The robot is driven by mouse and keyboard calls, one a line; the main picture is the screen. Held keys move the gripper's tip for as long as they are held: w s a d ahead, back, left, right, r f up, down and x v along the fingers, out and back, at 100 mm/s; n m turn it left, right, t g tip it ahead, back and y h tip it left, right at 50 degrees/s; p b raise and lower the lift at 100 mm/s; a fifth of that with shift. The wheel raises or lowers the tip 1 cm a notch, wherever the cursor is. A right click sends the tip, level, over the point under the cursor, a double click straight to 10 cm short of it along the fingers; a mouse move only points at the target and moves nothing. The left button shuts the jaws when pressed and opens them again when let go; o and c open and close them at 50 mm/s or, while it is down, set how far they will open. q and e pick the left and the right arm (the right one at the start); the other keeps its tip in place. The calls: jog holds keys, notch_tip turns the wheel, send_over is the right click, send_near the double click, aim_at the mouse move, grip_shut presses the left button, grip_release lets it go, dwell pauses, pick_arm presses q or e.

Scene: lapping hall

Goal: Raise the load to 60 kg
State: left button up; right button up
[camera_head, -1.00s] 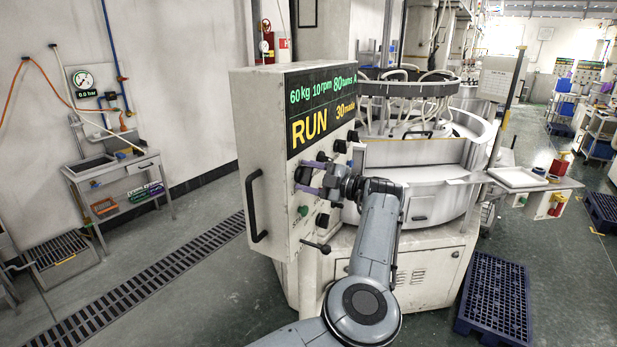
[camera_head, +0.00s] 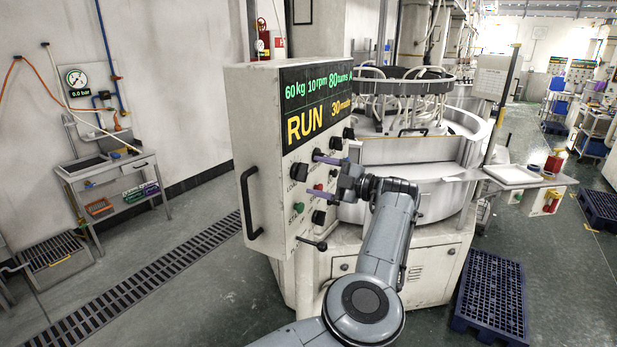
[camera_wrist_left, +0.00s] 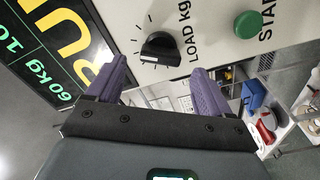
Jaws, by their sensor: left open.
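The control panel's display (camera_head: 318,105) reads 60 kg, 10 rpm, 80 turns and RUN. The black LOAD knob (camera_head: 298,171) is on the panel's front face below the display. In the left wrist view the LOAD knob (camera_wrist_left: 160,47) shows a white pointer mark among printed ticks. My left gripper (camera_head: 313,173) is open and empty, its purple fingers pointing at the panel. In the left wrist view its fingertips (camera_wrist_left: 158,68) stand apart on either side of the knob's line, with a gap short of the knob. My right gripper is not in view.
A green START button (camera_head: 298,208) sits below the LOAD knob, with a red button (camera_head: 318,187) and other black knobs nearby. A dark handle (camera_head: 250,204) juts from the panel's left edge. The round lapping machine (camera_head: 415,160) stands right behind my arm.

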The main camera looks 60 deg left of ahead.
pick_arm(q)
jog(key=v, duration=0.6)
jog(key=shift+b, duration=0.35)
